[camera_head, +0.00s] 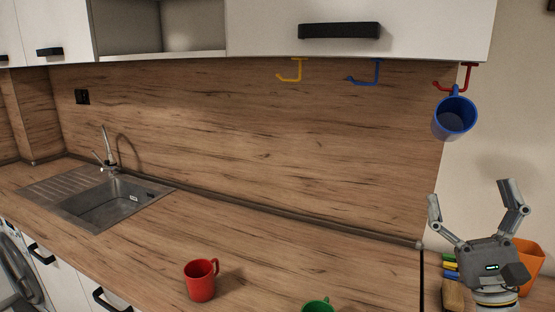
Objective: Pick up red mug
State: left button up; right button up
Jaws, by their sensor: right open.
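The red mug (200,281) stands upright on the wooden counter (255,255), left of the bottom centre. Its handle is on its right side. My right gripper (471,195) is at the right edge of the view, fingers pointing up and spread wide, with nothing between them. It is well to the right of the red mug and apart from it. My left gripper does not show.
A green mug (318,306) is cut off by the bottom edge. A blue mug (454,117) hangs from the red hook (455,84). The yellow hook (291,72) and blue hook (366,74) are empty. A sink (112,203) lies left. An orange container (531,262) is partly behind my right gripper.

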aim_at(199, 276)
jog(key=k+j, duration=0.8)
jog(key=k, duration=0.05)
